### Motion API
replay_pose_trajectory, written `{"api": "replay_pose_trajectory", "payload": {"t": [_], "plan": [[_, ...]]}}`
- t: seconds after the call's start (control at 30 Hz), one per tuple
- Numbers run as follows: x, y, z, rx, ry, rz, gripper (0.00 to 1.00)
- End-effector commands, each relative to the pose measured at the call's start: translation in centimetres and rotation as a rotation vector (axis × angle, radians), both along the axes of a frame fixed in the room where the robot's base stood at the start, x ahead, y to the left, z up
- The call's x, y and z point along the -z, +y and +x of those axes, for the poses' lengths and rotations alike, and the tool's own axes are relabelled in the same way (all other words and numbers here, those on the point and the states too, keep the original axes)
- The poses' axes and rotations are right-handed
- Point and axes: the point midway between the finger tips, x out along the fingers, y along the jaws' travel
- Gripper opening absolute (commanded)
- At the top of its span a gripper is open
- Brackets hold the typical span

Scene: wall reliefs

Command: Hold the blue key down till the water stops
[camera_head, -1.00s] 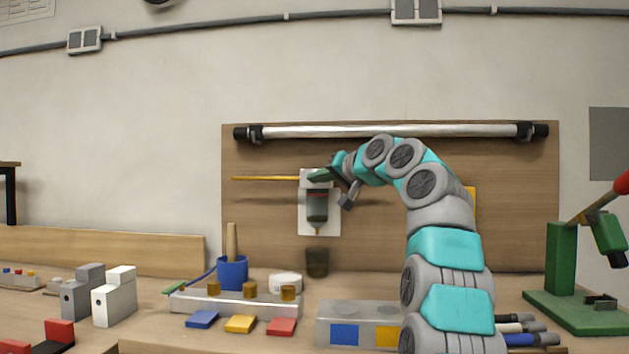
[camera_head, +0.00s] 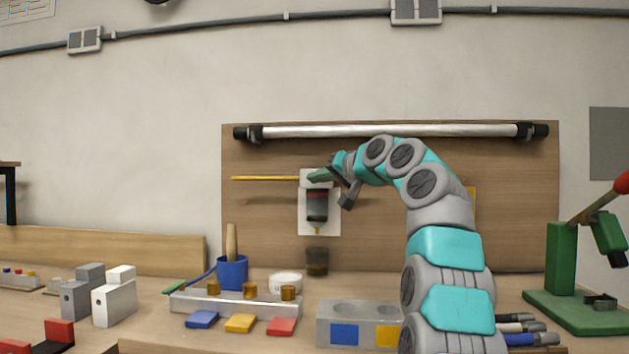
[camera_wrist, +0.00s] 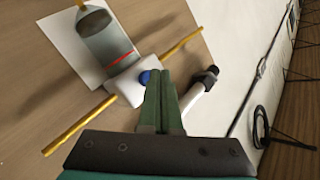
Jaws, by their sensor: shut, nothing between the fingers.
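In the wrist view the blue key (camera_wrist: 145,77) is a small round blue knob on a white block (camera_wrist: 126,84), beside a dark bottle (camera_wrist: 103,38) with a red line. My gripper (camera_wrist: 158,74) is shut and empty, its green fingertips right at the key and partly covering it. I cannot tell whether the key is pressed in. In the head view the bottle (camera_head: 317,206) hangs on a white plate with a brass nozzle (camera_head: 317,232) below, over a dark cup (camera_head: 317,262). My gripper (camera_head: 320,176) is at the bottle's top and hides the key. No water stream is clearly visible.
A yellow rod (camera_head: 264,178) runs across the wooden board (camera_head: 270,150), under a long metal tube (camera_head: 390,131). On the bench stand a blue pot (camera_head: 232,272), a white jar (camera_head: 285,283) and a grey rack (camera_head: 205,303). A green stand (camera_head: 562,265) is at the right.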

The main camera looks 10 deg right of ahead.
Motion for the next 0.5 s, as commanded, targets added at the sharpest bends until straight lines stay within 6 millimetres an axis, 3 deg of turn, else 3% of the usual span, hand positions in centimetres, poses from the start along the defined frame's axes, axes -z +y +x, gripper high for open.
{"api": "replay_pose_trajectory", "payload": {"t": [0.5], "plan": [[0.03, 0.27, -0.77, 0.0, 0.0, 0.0, 0.0]]}}
